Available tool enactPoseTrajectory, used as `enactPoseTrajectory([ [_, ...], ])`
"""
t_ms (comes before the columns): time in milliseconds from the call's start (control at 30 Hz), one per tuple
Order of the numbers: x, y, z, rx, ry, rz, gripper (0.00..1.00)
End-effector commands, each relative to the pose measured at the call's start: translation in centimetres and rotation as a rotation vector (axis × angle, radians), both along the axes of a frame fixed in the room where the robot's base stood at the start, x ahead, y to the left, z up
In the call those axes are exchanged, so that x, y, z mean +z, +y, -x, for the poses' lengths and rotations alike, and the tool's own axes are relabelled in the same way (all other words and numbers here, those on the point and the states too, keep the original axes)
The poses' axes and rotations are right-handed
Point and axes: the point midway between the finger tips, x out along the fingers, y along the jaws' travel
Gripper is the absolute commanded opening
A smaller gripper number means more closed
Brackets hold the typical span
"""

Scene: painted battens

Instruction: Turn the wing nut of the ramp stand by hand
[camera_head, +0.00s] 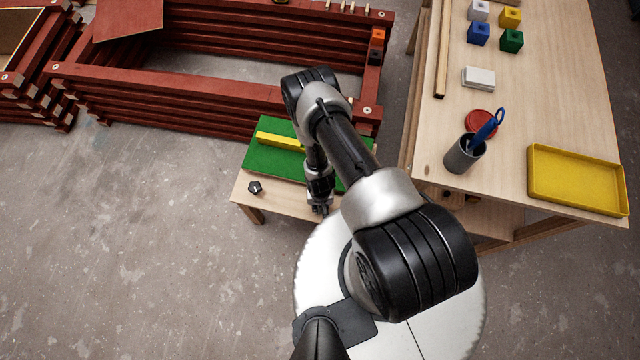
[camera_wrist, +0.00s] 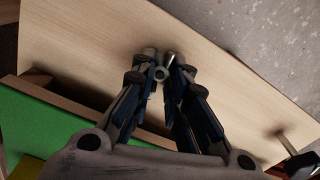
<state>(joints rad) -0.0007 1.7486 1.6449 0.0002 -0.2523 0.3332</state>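The ramp stand is a low pale wooden bench (camera_head: 283,198) with a green board (camera_head: 262,160) and a yellow batten (camera_head: 280,141) on top. My gripper (camera_head: 322,209) points down at the bench's near right part, below the green board. In the wrist view my gripper (camera_wrist: 163,68) has its fingertips close together on either side of a small grey metal piece (camera_wrist: 161,74), which looks like the wing nut. The fingers appear to touch it on both sides. The wing nut is hidden in the head view. A black knob (camera_head: 254,187) stands at the bench's left; it also shows in the wrist view (camera_wrist: 302,164).
Stacked red battens (camera_head: 200,105) stand behind the bench. On the right a worktable (camera_head: 540,110) holds a grey cup (camera_head: 463,156) with a blue tool, a yellow tray (camera_head: 577,181), and several coloured blocks. Open grey floor (camera_head: 130,260) lies to the left.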

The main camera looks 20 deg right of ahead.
Motion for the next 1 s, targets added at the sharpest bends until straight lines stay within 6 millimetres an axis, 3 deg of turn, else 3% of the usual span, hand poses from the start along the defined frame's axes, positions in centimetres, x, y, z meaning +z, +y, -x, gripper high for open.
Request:
enactPoseTrajectory([
  [300, 0.0, 0.0, 0.1, 0.001, 0.001, 0.0, 0.35],
  [667, 0.3, 0.0, 0.0, 0.001, 0.0, 0.0, 0.36],
  [833, 2.4, 0.0, -0.1, 0.001, 0.0, 0.0, 0.36],
  [1000, 6.1, 0.0, -0.1, 0.001, -0.002, 0.0, 0.36],
])
